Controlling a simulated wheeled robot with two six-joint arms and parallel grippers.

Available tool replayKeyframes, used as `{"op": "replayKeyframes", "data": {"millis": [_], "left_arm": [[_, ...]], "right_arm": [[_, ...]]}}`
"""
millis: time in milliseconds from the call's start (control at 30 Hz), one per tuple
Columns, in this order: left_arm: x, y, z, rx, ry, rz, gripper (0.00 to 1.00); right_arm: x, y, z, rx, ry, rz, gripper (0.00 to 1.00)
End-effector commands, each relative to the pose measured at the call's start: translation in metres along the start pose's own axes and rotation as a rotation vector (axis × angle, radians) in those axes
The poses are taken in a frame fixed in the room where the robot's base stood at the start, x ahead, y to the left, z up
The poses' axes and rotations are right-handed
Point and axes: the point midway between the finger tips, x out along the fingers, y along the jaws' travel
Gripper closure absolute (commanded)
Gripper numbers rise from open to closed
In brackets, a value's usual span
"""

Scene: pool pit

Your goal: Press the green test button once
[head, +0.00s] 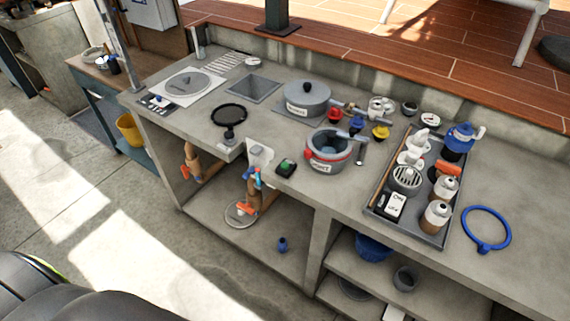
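The green test button (287,164) sits on a small dark box (286,169) on the grey counter, near its front edge. The box stands right of a white plate (260,154) at a notch in that edge and left of a grey pot with a red ring (328,150). Nothing covers the button in the head view. Whether it is pressed in is too small to tell. Neither of my grippers is in view.
Brown pipes with coloured handles (260,190) stand below the counter's front edge. A grey tray (430,235) of bottles and fittings and a blue ring (487,229) lie to the right. A lidded grey pot (301,98) stands behind. The counter just around the button box is clear.

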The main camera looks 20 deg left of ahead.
Motion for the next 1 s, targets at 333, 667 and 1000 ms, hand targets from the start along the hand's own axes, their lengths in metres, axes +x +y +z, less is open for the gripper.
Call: {"op": "replayKeyframes", "data": {"millis": [333, 667, 1000], "left_arm": [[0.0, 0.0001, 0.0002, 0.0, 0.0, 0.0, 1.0], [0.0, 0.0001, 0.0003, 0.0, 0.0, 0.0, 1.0], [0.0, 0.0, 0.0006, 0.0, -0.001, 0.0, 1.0]], "right_arm": [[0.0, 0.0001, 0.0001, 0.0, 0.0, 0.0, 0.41], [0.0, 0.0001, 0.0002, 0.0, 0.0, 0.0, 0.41], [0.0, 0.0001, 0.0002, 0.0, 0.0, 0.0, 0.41]]}}
